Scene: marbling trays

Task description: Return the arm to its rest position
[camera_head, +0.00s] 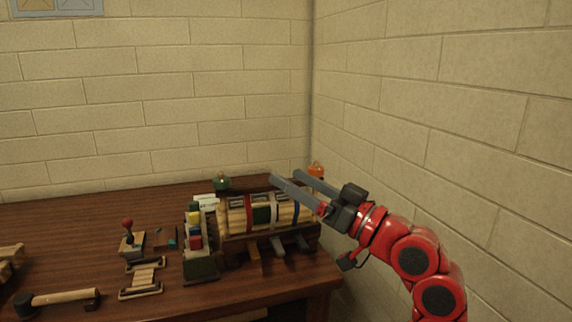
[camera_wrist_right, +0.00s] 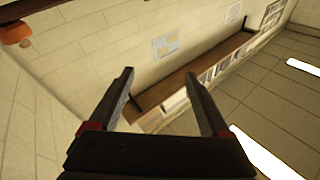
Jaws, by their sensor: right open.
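My right arm (camera_head: 415,258) is red and comes in from the lower right in the head view. Its gripper (camera_head: 282,176) is open and empty, with its two grey fingers pointing left above the back right of the table. It is in front of and above a wooden roller rack (camera_head: 262,216); I cannot tell the exact gap. In the right wrist view the two dark fingers (camera_wrist_right: 160,88) are spread apart with nothing between them. My left gripper is not in view.
A brown wooden table (camera_head: 90,215) carries a rack of coloured bottles (camera_head: 200,262), a red-knobbed lever (camera_head: 130,240), a wooden-handled tool (camera_head: 60,297), a green jar (camera_head: 222,182) and an orange jar (camera_head: 316,170). The brick wall (camera_head: 450,110) stands close on the right.

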